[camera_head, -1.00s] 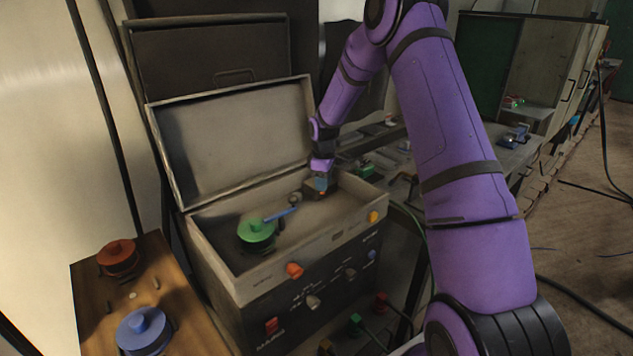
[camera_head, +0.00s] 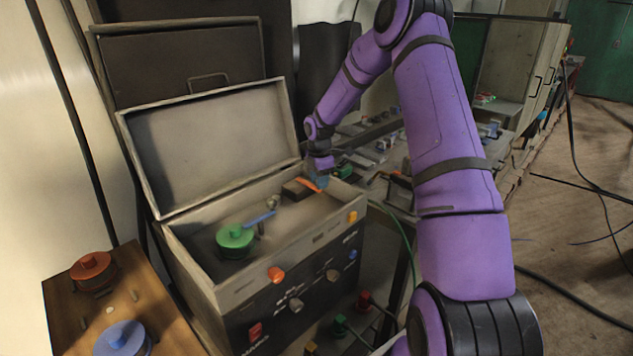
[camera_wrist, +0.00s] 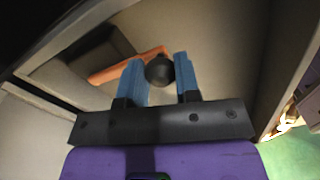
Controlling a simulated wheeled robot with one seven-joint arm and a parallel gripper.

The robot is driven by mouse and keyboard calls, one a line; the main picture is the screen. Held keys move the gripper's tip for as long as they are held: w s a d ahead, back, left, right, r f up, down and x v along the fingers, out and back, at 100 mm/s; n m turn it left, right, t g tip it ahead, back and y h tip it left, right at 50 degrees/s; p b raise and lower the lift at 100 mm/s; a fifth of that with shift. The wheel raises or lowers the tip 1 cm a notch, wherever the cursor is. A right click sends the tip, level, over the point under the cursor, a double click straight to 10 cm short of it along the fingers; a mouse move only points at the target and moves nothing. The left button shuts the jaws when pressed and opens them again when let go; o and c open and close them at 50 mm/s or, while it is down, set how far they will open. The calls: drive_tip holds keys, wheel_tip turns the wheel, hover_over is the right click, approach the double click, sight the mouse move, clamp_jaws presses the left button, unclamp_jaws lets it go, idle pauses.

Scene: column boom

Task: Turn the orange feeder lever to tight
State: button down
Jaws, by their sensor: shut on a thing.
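The orange feeder lever (camera_head: 309,184) is inside the open grey box, near its far right corner, beside a dark block (camera_head: 296,189). In the wrist view the lever (camera_wrist: 112,70) slants across and ends at a dark round knob (camera_wrist: 159,70). My gripper (camera_head: 318,181) reaches down into the box at the lever's end. In the wrist view its blue fingers (camera_wrist: 159,74) stand either side of the knob, shut on it. The tight mark is not readable in these views.
A green round part (camera_head: 235,238) and a blue lever (camera_head: 259,217) sit in the same box (camera_head: 285,229). The raised lid (camera_head: 210,150) stands behind. A wooden board (camera_head: 75,318) with red and blue round parts lies at left. A cluttered bench is at right.

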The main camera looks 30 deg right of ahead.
drive_tip(key=shift+d, duration=0.15)
idle(0.3)
drive_tip(key=c, duration=0.8)
unclamp_jaws()
drive_tip(key=shift+r, duration=0.1)
wheel_tip(320, 180, up, 11)
drive_tip(key=shift+f, duration=0.15)
drive_tip(key=s+a+r+m+t+h, duration=0.1)
drive_tip(key=s+a+r+m, duration=0.3)
drive_tip(key=s+a+r, duration=0.45)
drive_tip(key=s+a+r+m+t+h, duration=0.1)
drive_tip(key=s+a+r+m, duration=0.4)
drive_tip(key=s+r, duration=0.55)
drive_tip(key=s+a+m+t, duration=0.1)
drive_tip(key=s+a+m, duration=0.1)
drive_tip(key=s, duration=0.5)
drive_tip(key=s+a+r+m+t+y, duration=0.1)
drive_tip(key=s+a+m, duration=0.1)
drive_tip(key=s, duration=0.5)
drive_tip(key=s+a+m+t+y, duration=0.1)
drive_tip(key=s+a+m, duration=0.1)
drive_tip(key=s+m, duration=0.2)
drive_tip(key=shift+s+a+r, duration=0.1)
drive_tip(key=shift+s+a, duration=0.05)
drive_tip(key=shift+s, duration=0.7)
drive_tip(key=shift+s+a+r, duration=0.1)
drive_tip(key=shift+s, duration=0.7)
